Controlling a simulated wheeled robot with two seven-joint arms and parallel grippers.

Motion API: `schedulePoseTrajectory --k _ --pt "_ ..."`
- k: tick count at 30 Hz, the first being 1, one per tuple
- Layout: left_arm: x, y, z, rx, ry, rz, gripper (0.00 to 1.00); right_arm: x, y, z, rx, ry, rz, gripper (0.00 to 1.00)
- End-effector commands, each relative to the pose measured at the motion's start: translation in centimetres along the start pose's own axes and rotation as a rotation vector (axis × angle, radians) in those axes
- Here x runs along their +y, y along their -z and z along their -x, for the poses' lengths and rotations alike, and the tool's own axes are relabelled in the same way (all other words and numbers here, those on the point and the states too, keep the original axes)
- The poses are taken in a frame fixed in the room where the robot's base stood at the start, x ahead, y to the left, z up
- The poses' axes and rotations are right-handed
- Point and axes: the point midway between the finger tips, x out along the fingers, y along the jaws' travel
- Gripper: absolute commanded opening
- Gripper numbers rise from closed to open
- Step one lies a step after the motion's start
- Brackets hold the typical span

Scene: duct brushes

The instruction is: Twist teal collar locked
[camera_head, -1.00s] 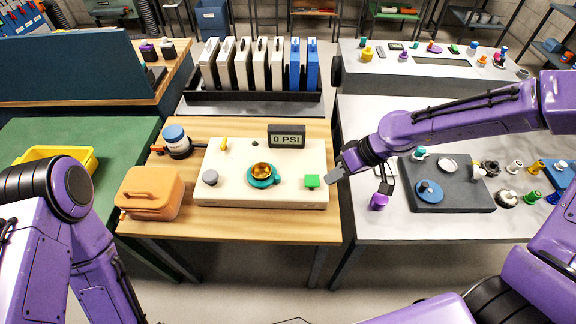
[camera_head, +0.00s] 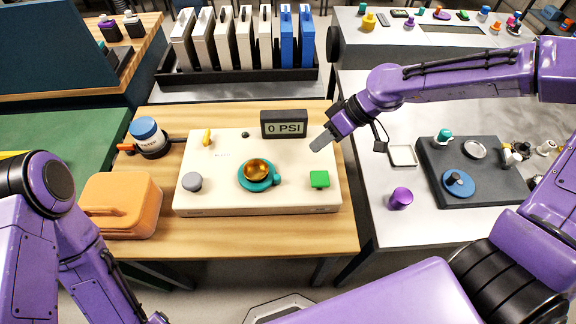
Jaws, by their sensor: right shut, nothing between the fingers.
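The teal collar (camera_head: 259,185) is a ring with a side knob at its lower right, around a gold dome-shaped part (camera_head: 257,170). It sits near the middle of a cream panel box (camera_head: 225,160) on the wooden table. My right gripper (camera_head: 319,142) is shut and empty above the panel's right edge, right of the collar and apart from it, close to the "0 PSI" display (camera_head: 284,124). My left arm comes in at the lower left; its gripper is not visible.
On the panel are a grey knob (camera_head: 192,181), a green button (camera_head: 319,179) and a yellow lever (camera_head: 207,137). An orange case (camera_head: 122,206) and a blue-capped jar (camera_head: 147,136) stand left. A purple cylinder (camera_head: 400,198) and dark tray (camera_head: 487,195) are on the right table.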

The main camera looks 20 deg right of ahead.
Motion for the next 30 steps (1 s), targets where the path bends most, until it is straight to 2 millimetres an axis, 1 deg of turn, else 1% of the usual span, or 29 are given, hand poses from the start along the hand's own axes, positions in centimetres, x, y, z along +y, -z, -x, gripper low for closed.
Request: schedulePoseTrajectory --k 1,3,10,13,18,30 --pt "0.0 0.0 0.0 0.000 0.000 0.000 0.65 0.0 -0.2 -1.2 -0.006 0.002 -0.003 0.00" --pt "0.0 0.0 -0.1 0.000 0.000 0.000 0.65 0.0 -0.2 -2.8 -0.006 0.002 -0.003 0.00" --pt "0.0 0.0 -0.1 0.000 0.000 0.000 0.65 -0.1 -0.1 -7.8 -0.006 0.003 -0.001 0.00" --pt "-0.1 0.3 0.8 0.000 0.000 0.000 0.65 -1.9 0.1 -8.2 -0.005 0.002 0.005 0.00" --pt "-0.1 0.5 1.1 0.000 0.000 0.000 0.65 -3.4 0.1 -9.2 -0.003 0.001 0.003 0.00" --pt "-0.1 0.5 1.1 0.000 0.000 0.000 0.65 -3.6 0.1 -9.5 -0.001 0.001 0.002 0.00"
